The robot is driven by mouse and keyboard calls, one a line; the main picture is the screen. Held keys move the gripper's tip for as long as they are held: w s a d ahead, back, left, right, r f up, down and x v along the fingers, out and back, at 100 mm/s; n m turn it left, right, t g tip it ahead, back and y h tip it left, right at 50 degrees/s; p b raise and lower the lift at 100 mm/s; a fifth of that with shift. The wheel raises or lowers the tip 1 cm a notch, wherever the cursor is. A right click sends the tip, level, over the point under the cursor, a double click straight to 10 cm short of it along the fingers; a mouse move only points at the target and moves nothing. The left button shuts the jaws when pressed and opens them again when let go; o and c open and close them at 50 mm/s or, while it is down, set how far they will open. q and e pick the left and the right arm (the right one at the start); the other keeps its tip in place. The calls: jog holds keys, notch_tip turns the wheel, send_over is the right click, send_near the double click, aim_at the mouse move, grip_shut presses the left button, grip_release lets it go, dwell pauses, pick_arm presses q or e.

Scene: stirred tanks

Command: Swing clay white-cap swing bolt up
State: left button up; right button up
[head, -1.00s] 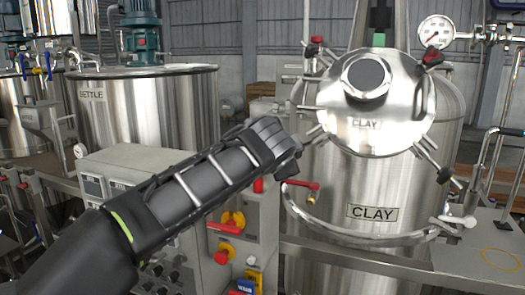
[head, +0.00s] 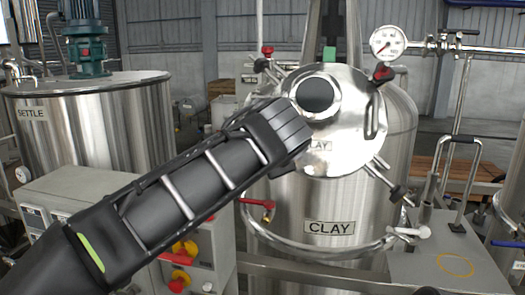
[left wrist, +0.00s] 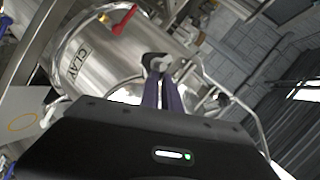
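The clay tank (head: 345,205) has a shiny round lid (head: 345,150) with swing bolts around its edge. The white-cap swing bolt (head: 424,232) hangs low and outward at the tank's lower right, beside the lower ring. A black-cap bolt (head: 398,192) and a red-cap bolt (head: 383,73) are on the lid's right side. My left gripper (left wrist: 163,68) looks shut, its fingers close together in front of the tank, with no bolt clearly between them. In the head view my left arm covers the lid's lower left edge. My right gripper is not in view.
A pressure gauge (head: 388,42) and pipe are at the upper right. A metal plate with a yellow circle (head: 455,265) and a bent handle (head: 460,145) stands right of the tank. The settle tank (head: 100,120) and a control box (head: 70,200) are further left.

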pick_arm(q)
jog(key=shift+o, duration=1.4)
jog(key=shift+a+f, duration=0.15)
jog(key=shift+a, duration=0.25)
jog(key=shift+o, duration=0.9)
jog(key=shift+d+f, duration=0.1)
jog(key=shift+d, duration=0.05)
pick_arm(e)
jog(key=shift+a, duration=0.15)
pick_arm(q)
jog(key=shift+s, duration=0.15)
jog(key=b+v, duration=0.1)
jog(key=v, duration=0.6)
jog(key=shift+s+r+b, duration=0.3)
jog(key=shift+b, duration=0.1)
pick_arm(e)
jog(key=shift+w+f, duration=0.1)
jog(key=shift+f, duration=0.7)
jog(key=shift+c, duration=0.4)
